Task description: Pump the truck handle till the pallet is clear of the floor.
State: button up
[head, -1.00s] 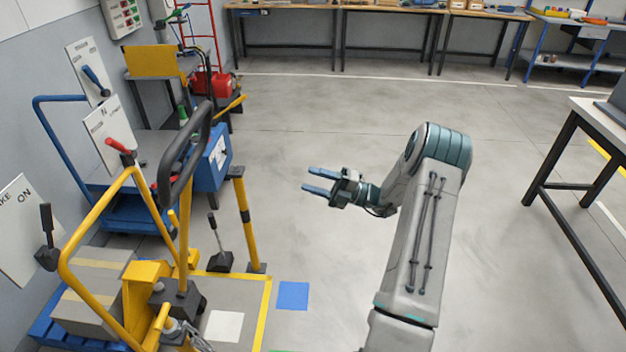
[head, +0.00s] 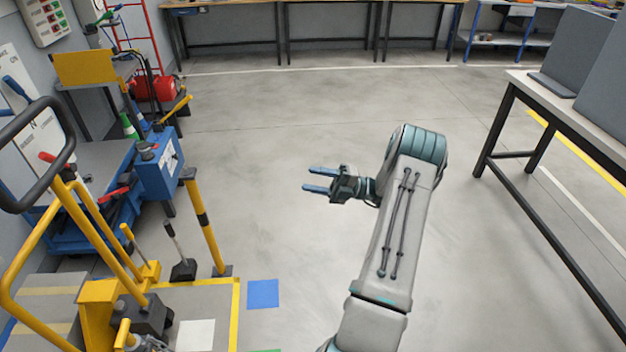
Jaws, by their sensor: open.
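The truck handle is a black loop (head: 68,128) on a yellow shaft at the left edge of the head view. Its shaft leans down to a dark block on the yellow truck body (head: 98,305).
A yellow post (head: 203,228) and a short black lever (head: 180,255) stand between my gripper and the truck. A blue machine (head: 158,170) is behind them. A table (head: 540,92) stands at the right. The middle floor is clear.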

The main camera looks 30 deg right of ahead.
jog(key=s+a+r+n+g+h, duration=0.3)
jog(key=a+r+n+g+h, duration=0.15)
jog(key=a+n, duration=0.45)
jog(key=s+a+r+n+g+h, duration=0.3)
jog(key=a+n+g, duration=0.35)
jog(key=a, duration=0.35)
jog(key=s+a+r+n+t+h, duration=0.2)
jog(key=s+n+h, duration=0.4)
jog(key=n, duration=0.7)
jog(key=s+a+r+n+t+h, duration=0.2)
jog(key=s+n+h, duration=0.3)
jog(key=s+n, duration=0.5)
jog(key=a+n, duration=0.1)
jog(key=n, duration=0.1)
jog(key=shift+s+r+n+h, duration=0.15)
jog(key=shift+r+n+h, duration=0.2)
